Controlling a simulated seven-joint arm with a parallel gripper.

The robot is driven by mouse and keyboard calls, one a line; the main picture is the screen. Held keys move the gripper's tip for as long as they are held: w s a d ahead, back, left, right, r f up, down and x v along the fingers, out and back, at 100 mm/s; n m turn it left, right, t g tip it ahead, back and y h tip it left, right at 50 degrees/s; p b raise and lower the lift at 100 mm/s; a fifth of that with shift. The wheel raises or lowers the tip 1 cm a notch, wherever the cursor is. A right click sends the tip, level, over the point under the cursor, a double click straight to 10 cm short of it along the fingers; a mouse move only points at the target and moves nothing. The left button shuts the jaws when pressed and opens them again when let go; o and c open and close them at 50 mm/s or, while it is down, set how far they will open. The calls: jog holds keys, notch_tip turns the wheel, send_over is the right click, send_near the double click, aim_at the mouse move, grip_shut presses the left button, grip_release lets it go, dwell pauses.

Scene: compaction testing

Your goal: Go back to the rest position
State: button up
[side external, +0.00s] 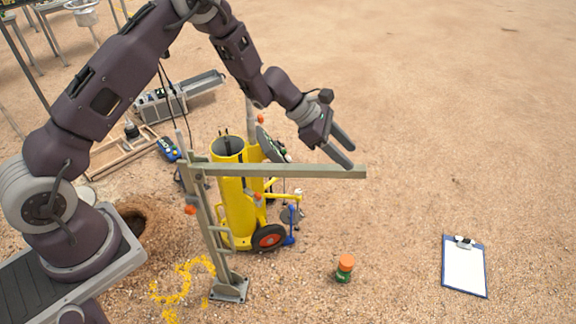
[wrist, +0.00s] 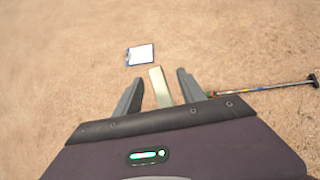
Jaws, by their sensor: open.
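My gripper (side external: 343,150) is up in the air near the free end of a grey-green horizontal beam (side external: 290,171) in the side view. In the wrist view my gripper (wrist: 158,88) shows two dark fingers spread apart. The end of the beam (wrist: 160,88) shows between the fingers in that view. I cannot tell how far above the beam the fingers are. Nothing is held between them.
The beam's post stands on a base plate (side external: 229,290). Behind it is a yellow wheeled cylinder cart (side external: 236,200). A small green jar with an orange lid (side external: 345,268) and a clipboard (side external: 464,268) lie on open sand. A hole (side external: 130,222) is near my base.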

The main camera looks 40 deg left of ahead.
jog(key=s+d+r+m, duration=0.1)
jog(key=s+r+m, duration=0.25)
jog(key=r, duration=0.45)
jog(key=s+d+r+m, duration=0.2)
jog(key=s+r+m, duration=0.15)
jog(key=r, duration=0.35)
jog(key=s+r+m+g+y, duration=0.1)
jog(key=s+r+m, duration=0.75)
jog(key=s, duration=0.45)
jog(key=s+a+m+t+y, duration=0.1)
jog(key=s+a+m+y, duration=0.25)
jog(key=s+a, duration=0.45)
jog(key=s+a+m+t+y, duration=0.1)
jog(key=s+a+m+y, duration=0.3)
jog(key=s, duration=0.8)
jog(key=n+g+h, duration=0.3)
jog(key=n+h, duration=0.2)
jog(key=n, duration=2)
send_over(354, 178)
jog(key=a, duration=0.3)
notch_tip(354, 178, down, 27)
jog(key=shift+s+d+r, duration=0.1)
jog(key=shift+r, duration=0.1)
jog(key=x, duration=0.7)
jog(key=shift+s, duration=0.15)
grip_shut()
